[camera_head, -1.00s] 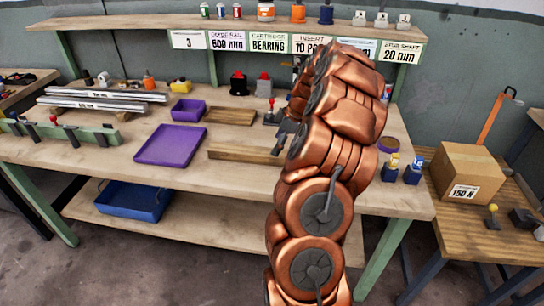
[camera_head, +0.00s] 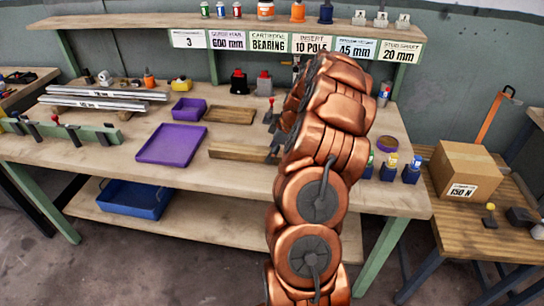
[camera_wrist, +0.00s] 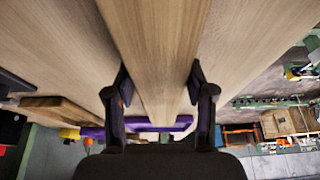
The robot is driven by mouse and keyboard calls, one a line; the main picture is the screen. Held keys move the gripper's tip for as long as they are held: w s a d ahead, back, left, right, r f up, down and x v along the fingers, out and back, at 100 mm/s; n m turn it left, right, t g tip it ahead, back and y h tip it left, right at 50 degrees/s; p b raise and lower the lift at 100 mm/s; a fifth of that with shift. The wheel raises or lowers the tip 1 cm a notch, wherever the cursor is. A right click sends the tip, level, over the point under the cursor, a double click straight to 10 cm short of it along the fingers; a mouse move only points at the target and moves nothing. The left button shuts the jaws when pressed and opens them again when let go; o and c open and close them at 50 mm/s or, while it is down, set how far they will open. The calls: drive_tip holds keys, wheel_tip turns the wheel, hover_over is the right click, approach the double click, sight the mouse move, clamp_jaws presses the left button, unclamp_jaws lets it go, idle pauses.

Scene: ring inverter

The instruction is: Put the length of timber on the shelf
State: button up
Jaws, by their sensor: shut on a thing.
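The length of timber (camera_head: 238,152) is a pale brown wooden bar on the workbench top, right of the purple tray. My gripper (camera_head: 275,150) is at its right end, partly hidden by my copper arm. In the wrist view the timber (camera_wrist: 156,50) runs between the two dark fingers of my gripper (camera_wrist: 160,95), which is shut on it. I cannot tell whether the timber is clear of the bench top. A raised wooden shelf (camera_head: 150,22) runs along the back of the bench. A lower shelf (camera_head: 205,228) is under it.
The purple tray (camera_head: 172,145), a small purple bin (camera_head: 188,109) and a darker board (camera_head: 230,115) lie nearby. Small bottles and parts stand on the raised shelf, with gaps between them. A blue bin (camera_head: 133,199) sits on the lower shelf; its right part looks bare.

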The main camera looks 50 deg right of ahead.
sight(269, 151)
clamp_jaws()
drive_tip(key=shift+r, duration=0.2)
drive_tip(key=shift+w+r+b, duration=0.1)
drive_tip(key=shift+r+b, duration=0.5)
drive_tip(key=shift+r, duration=1.05)
drive_tip(key=s+a+r+b, duration=0.1)
drive_tip(key=s+a+b, duration=0.2)
drive_tip(key=a, duration=1.2)
drive_tip(key=shift+s+a+r, duration=0.15)
drive_tip(key=shift+s+r, duration=0.05)
drive_tip(key=shift+s, duration=0.6)
